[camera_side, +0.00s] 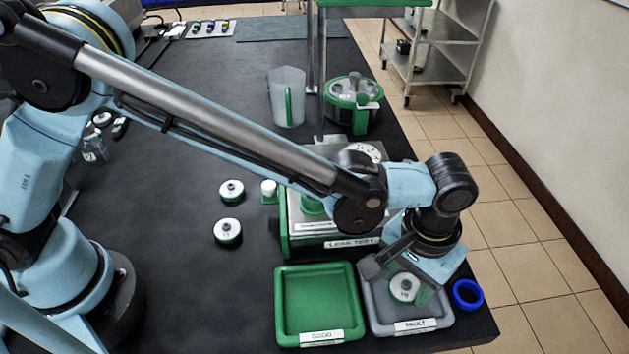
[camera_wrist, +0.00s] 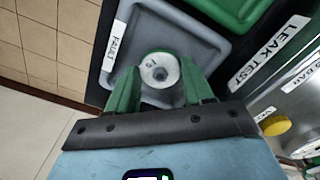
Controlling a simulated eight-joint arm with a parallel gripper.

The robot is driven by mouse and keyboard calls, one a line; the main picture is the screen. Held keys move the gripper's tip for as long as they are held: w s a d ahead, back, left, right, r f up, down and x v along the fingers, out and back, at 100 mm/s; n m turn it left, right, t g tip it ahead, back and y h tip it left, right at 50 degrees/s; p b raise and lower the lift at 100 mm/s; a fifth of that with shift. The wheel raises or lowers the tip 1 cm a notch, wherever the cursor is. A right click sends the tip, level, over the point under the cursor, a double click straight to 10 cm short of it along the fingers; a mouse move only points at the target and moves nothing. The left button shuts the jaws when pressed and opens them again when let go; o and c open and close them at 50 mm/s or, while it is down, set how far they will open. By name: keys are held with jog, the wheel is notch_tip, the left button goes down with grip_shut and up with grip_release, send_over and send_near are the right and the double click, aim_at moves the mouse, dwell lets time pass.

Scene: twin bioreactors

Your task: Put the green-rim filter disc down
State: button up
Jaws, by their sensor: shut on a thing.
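The green-rim filter disc (camera_side: 404,288) has a pale top with a dark centre and small markings. My gripper (camera_side: 405,292) is shut on it over the grey tray labelled FAULT (camera_side: 376,326). In the wrist view the disc (camera_wrist: 157,67) sits between the two green fingers of my gripper (camera_wrist: 159,80), with the grey tray (camera_wrist: 207,62) beneath. The disc lies within the tray's outline. I cannot tell whether it touches the tray floor.
A green tray labelled GOOD (camera_side: 318,305) stands left of the grey one, empty. A blue ring (camera_side: 467,294) lies to the right near the table edge. The LEAK TEST unit (camera_side: 300,243) stands behind the trays. Two more discs (camera_side: 232,191) (camera_side: 228,232) rest on the dark table.

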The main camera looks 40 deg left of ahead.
aim_at(406, 283)
jog(key=shift+f, duration=0.3)
jog(key=o, duration=1.1)
jog(key=shift+r, duration=0.15)
notch_tip(406, 283, up, 12)
jog(key=a+r+t, duration=0.1)
jog(key=a, duration=0.5)
jog(key=w+a+r+t+h, duration=0.1)
jog(key=a, duration=0.6)
jog(key=w+a+r+t, duration=0.1)
jog(key=a+r, duration=0.1)
jog(key=a, duration=0.5)
jog(key=shift+w+r+n, duration=0.1)
jog(key=shift+w+n, duration=0.15)
jog(key=shift+n, duration=0.15)
jog(key=s+a+f+t, duration=0.2)
jog(key=s+a, duration=0.1)
jog(key=a, duration=0.4)
jog(key=s+a+f+t+y, duration=0.1)
jog(key=s+a+f+t, duration=0.1)
jog(key=a, duration=0.6)
jog(key=shift+s+n, duration=0.3)
jog(key=shift+s, duration=0.25)
